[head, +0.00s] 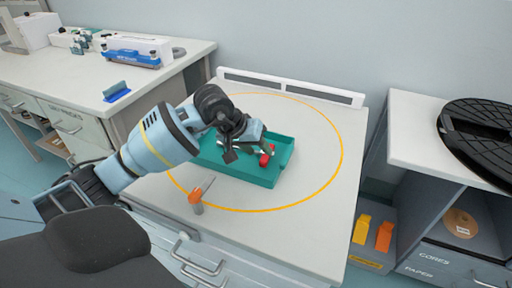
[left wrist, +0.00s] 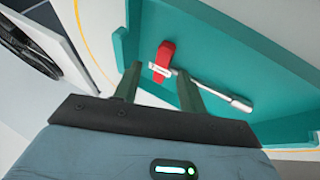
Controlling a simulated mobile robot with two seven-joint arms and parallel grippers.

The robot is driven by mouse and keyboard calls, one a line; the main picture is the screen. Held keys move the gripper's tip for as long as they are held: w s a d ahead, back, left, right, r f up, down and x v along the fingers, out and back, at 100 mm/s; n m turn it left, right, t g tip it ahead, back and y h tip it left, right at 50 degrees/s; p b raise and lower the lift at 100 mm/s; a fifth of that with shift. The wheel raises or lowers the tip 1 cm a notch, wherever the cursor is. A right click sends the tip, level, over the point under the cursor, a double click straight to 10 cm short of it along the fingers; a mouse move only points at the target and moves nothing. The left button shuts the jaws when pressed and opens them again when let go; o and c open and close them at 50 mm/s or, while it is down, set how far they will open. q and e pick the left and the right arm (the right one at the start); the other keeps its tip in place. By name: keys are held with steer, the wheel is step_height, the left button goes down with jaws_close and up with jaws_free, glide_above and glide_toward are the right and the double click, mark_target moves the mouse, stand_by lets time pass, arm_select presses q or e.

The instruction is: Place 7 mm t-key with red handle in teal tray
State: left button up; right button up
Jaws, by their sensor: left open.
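The t-key with the red handle (head: 266,160) lies in the teal tray (head: 257,179), in its right part in the head view. In the left wrist view its red handle (left wrist: 163,60) and a white label show, and its metal shaft (left wrist: 237,102) runs to the right, partly hidden behind one finger. The teal tray (left wrist: 225,35) fills much of that view. My left gripper (head: 250,152) is open above the tray, with its fingers (left wrist: 160,88) apart near the t-key; whether they touch it I cannot tell. My right gripper is not in view.
A counter with a blue holder (head: 117,92) is at left. A shelf with a black reel (head: 480,140) is at right.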

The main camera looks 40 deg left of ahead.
arm_select(q)
steer(key=shift+r, duration=0.2)
steer(key=v, duration=1.2)
steer(key=shift+p, duration=0.3)
